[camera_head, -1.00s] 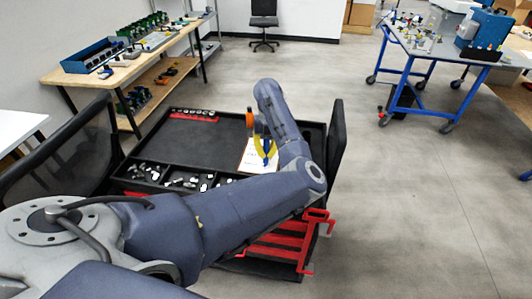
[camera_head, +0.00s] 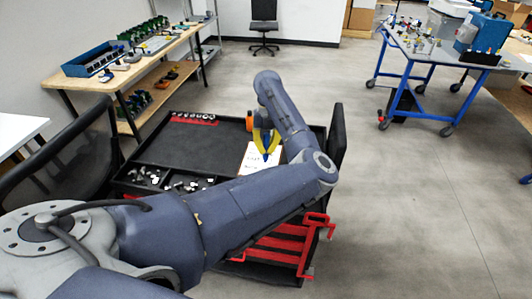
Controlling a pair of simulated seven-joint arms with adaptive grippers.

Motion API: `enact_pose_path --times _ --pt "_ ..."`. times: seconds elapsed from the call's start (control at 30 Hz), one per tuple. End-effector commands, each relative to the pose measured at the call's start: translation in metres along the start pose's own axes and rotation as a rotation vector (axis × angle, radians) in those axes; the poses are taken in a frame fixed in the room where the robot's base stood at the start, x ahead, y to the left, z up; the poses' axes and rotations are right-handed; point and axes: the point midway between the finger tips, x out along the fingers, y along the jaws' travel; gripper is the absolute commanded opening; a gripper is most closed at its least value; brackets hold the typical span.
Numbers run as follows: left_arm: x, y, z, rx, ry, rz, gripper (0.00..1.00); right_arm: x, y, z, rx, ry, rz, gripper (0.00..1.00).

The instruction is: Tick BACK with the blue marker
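A white sheet of paper (camera_head: 250,164) with small dark writing lies on the black cart top, partly hidden by my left arm; I cannot read the word BACK at this size. My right gripper is not in view.
A wooden bench stands left and a blue-framed table (camera_head: 425,55) right.

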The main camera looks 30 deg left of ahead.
Motion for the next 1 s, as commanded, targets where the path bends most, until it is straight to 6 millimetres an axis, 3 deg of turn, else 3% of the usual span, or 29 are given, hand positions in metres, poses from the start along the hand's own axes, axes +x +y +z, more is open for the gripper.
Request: enact_pose_path --times 0.43,1.0 --pt "-0.026 0.001 -0.005 0.001 0.0 0.0 0.0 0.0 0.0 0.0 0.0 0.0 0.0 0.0" --pt "-0.029 0.001 -0.006 0.001 0.0 0.001 0.0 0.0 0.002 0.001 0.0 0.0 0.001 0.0"
